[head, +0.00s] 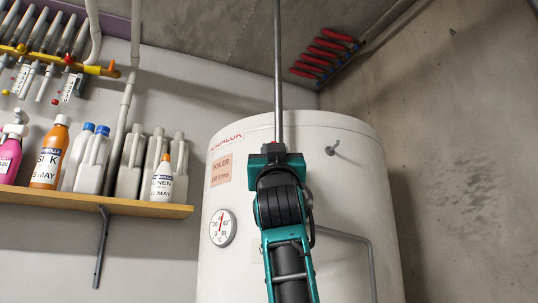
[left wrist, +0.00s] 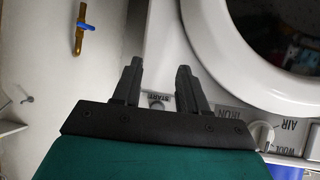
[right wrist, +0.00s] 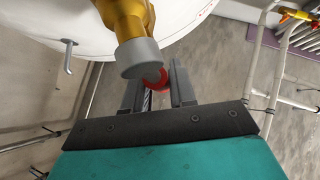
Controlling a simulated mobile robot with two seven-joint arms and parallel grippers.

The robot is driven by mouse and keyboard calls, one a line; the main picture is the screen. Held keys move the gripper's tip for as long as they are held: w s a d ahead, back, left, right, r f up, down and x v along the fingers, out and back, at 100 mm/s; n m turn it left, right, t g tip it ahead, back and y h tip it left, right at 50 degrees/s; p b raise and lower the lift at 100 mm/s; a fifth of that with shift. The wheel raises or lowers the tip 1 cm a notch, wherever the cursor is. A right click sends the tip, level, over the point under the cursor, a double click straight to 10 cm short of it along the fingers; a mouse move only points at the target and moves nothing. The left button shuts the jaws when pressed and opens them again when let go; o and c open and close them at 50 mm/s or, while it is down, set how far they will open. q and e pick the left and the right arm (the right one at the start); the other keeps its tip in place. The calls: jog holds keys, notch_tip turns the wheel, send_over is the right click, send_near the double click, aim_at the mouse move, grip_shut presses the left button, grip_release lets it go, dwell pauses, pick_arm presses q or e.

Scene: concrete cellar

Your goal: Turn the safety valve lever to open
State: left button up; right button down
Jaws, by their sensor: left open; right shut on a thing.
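The safety valve shows in the right wrist view as a brass body (right wrist: 122,14) with a grey end cap (right wrist: 140,58), beside the white boiler. Its red lever (right wrist: 160,80) is partly hidden behind the cap and finger. My right gripper (right wrist: 157,82) is shut on the red lever. In the head view my right arm reaches up in front of the boiler (head: 345,190); the valve and lever are mostly hidden behind the right gripper (head: 275,148). My left gripper (left wrist: 160,80) is open and empty in the left wrist view, in front of a white washing machine (left wrist: 185,45).
A wooden shelf (head: 120,204) with several bottles stands left of the boiler. A vertical grey pipe (head: 278,70) rises above the boiler. A red-handled rack (head: 327,55) hangs at the upper right. The washing machine's knob (left wrist: 262,133) is right of my left gripper.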

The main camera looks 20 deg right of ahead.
pick_arm(q)
jog(key=shift+a, duration=0.15)
pick_arm(e)
jog(key=shift+s+d+m+g+h, duration=0.15)
jog(key=shift+m+g+h, duration=0.15)
jog(key=shift+m+h, duration=0.35)
jog(key=c, duration=1)
grip_release()
jog(key=shift+c, duration=0.2)
pick_arm(q)
jog(key=shift+s, duration=0.1)
jog(key=shift+f, duration=0.1)
jog(key=shift+w+d+f+b, duration=0.35)
jog(key=shift+d+f+b, duration=0.4)
jog(key=shift+b, duration=0.95)
pick_arm(e)
jog(key=v, duration=1.3)
pick_arm(q)
jog(key=shift+r, duration=0.1)
pick_arm(e)
jog(key=shift+d+f, duration=0.1)
jog(key=shift+f, duration=0.05)
